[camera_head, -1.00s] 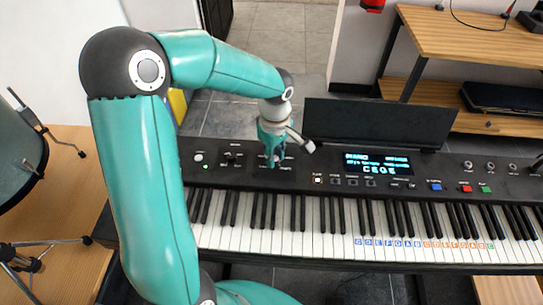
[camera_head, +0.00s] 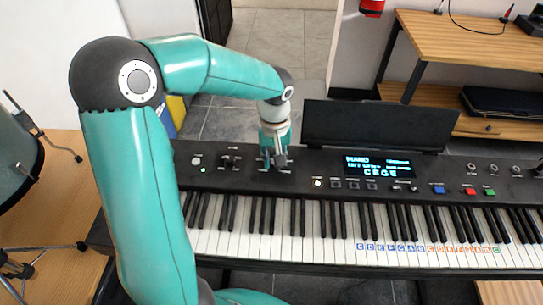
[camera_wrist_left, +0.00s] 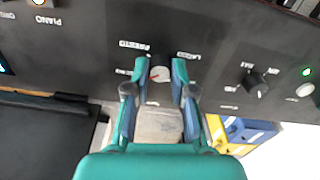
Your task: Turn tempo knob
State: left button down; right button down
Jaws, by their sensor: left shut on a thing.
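The black keyboard (camera_head: 330,190) stands across the middle of the head view, with a row of knobs and buttons on its panel. My left gripper (camera_head: 271,163) points down at the left part of that panel. In the left wrist view, its two fingertips (camera_wrist_left: 160,72) are closed around a small dark knob with a pale mark, the tempo knob (camera_wrist_left: 159,74). Small labels surround this knob but are hard to read. The gripper hides the knob in the head view. My right gripper does not show.
Another black knob (camera_wrist_left: 257,85) sits beside the held one, near a green light (camera_wrist_left: 307,71). A lit display (camera_head: 378,166) is to the right on the panel. A dark music stand (camera_head: 370,125) rises behind it. A wooden shelf (camera_head: 470,40) stands at back right.

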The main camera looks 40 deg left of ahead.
pick_arm(q)
jog(key=shift+s+d+f, duration=0.15)
dwell(0.3)
jog(key=c, duration=1)
grip_release()
jog(key=shift+r, duration=0.2)
notch_tip(320, 180, up, 12)
jog(key=shift+f, duration=0.15)
